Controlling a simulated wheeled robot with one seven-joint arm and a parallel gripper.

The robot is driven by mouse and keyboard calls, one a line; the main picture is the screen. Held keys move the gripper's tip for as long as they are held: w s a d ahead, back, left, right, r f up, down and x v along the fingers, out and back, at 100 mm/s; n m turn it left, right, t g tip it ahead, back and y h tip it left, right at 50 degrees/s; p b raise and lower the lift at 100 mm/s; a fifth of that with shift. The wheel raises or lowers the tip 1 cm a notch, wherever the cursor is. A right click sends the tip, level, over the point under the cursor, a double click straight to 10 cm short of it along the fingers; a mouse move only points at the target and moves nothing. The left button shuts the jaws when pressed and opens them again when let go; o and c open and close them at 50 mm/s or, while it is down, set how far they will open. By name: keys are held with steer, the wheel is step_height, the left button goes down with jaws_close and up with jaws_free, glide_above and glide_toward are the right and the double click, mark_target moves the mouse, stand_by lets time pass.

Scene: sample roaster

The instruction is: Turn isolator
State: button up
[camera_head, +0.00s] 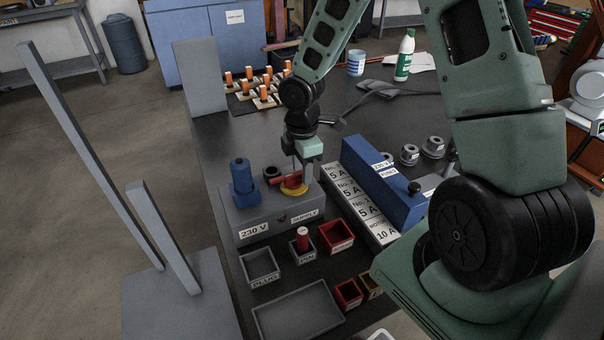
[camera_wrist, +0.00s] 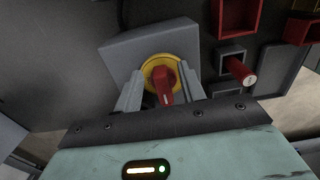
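The isolator is a red handle (camera_wrist: 165,88) on a yellow disc (camera_head: 296,190), mounted on a grey box (camera_head: 262,214) labelled 230 V and SUPPLY. My gripper (camera_head: 298,176) is over the box at the isolator, pointing down. In the wrist view the two fingers of my gripper (camera_wrist: 160,76) stand either side of the red handle, with gaps visible between fingers and handle. The gripper looks open around the handle, not clamped on it. The gripper partly hides the disc in the head view.
A blue plug (camera_head: 242,180) stands on the box's left. A blue-topped fuse unit (camera_head: 375,180) is close on the right. Small trays, one labelled PLUG (camera_head: 272,279) and one holding a red pin (camera_head: 303,240), lie in front. Orange-topped pieces (camera_head: 250,73) stand behind.

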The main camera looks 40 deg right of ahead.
steer(key=shift+f, duration=0.5)
jaws_close()
